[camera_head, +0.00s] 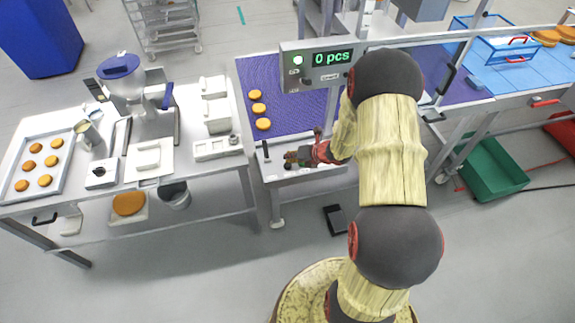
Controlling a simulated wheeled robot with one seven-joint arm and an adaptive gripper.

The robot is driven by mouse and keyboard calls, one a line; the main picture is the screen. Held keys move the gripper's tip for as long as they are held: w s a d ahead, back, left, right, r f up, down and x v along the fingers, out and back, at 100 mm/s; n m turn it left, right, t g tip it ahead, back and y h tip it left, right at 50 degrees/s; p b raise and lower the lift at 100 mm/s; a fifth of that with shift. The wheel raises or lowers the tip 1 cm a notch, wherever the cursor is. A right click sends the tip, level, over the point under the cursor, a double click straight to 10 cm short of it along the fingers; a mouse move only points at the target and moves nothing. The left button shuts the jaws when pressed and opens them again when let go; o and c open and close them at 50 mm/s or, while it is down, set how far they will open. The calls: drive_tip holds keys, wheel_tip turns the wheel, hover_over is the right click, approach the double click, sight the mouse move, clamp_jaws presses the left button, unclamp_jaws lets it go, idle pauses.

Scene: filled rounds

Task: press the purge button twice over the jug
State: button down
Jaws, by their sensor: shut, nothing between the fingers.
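My gripper (303,157) is at the end of my arm, low over the white front ledge of the purple conveyor (285,100). It is shut and holds nothing; its fingertips are small and partly lost against the ledge. A metal cup-like vessel (88,137), possibly the jug, stands on the left table near the depositor with a blue-lidded hopper (120,68). A grey control box (101,173) with a dark round knob stands in front of it. I cannot tell which control is the purge button. My gripper is well right of the vessel and the box.
The left table (200,180) also holds a tray of orange rounds (40,163), white bins (216,115) and a white panel (217,148). Three rounds (259,109) lie on the conveyor. A display (325,60) reads 0 pcs. A green crate (492,170) stands right on the floor.

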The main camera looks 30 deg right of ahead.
drive_tip(key=shift+f, duration=0.1)
drive_tip(key=shift+f+b, duration=0.35)
drive_tip(key=shift+b, duration=0.05)
drive_tip(key=shift+f+b, duration=0.5)
drive_tip(key=shift+f, duration=0.1)
idle(0.8)
drive_tip(key=shift+r, duration=0.2)
drive_tip(key=shift+r+p, duration=0.8)
drive_tip(key=shift+r, duration=0.05)
drive_tip(key=shift+r, duration=0.1)
wheel_tip(320, 180, up, 5)
drive_tip(key=p, duration=0.4)
idle(0.9)
